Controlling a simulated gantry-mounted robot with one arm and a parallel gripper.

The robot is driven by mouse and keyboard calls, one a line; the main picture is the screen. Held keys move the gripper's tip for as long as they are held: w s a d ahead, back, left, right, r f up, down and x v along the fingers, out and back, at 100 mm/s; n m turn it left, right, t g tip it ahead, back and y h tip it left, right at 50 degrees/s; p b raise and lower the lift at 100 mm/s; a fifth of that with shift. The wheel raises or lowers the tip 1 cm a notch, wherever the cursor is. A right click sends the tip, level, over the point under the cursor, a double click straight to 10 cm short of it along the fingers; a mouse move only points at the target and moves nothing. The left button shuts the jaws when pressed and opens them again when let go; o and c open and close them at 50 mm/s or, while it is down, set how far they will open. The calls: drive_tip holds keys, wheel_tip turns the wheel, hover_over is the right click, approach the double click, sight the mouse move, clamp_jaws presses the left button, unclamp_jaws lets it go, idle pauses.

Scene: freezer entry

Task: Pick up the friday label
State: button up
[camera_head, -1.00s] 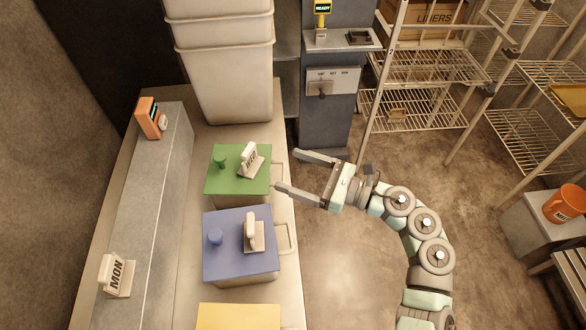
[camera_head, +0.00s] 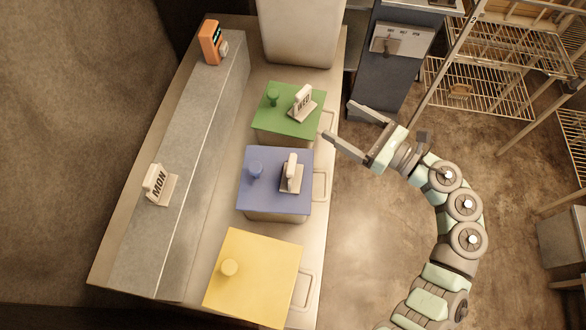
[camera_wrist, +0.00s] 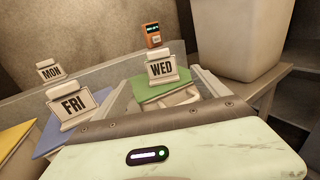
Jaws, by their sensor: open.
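The friday label (camera_wrist: 72,106) is a white stand-up sign reading FRI in the wrist view. In the head view it (camera_head: 291,173) stands upright on the blue lid (camera_head: 263,199), seen nearly edge-on beside the lid's round knob. My gripper (camera_head: 339,120) is open and empty. Its fingers point left, just right of the green lid (camera_head: 272,117), above and right of the friday label in the head view. In the wrist view the fingers flank the green lid and the wednesday label, and the friday label lies outside them to the left.
The wednesday label (camera_head: 302,103) stands on the green lid. The monday label (camera_head: 159,185) stands on the grey ledge (camera_head: 186,165), with an orange device (camera_head: 211,42) at its far end. A yellow lid (camera_head: 262,277) lies nearer. Open floor is right of the counter.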

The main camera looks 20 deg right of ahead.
drive_tip(key=c, duration=1)
drive_tip(key=shift+o, duration=0.2)
drive_tip(key=shift+a, duration=0.15)
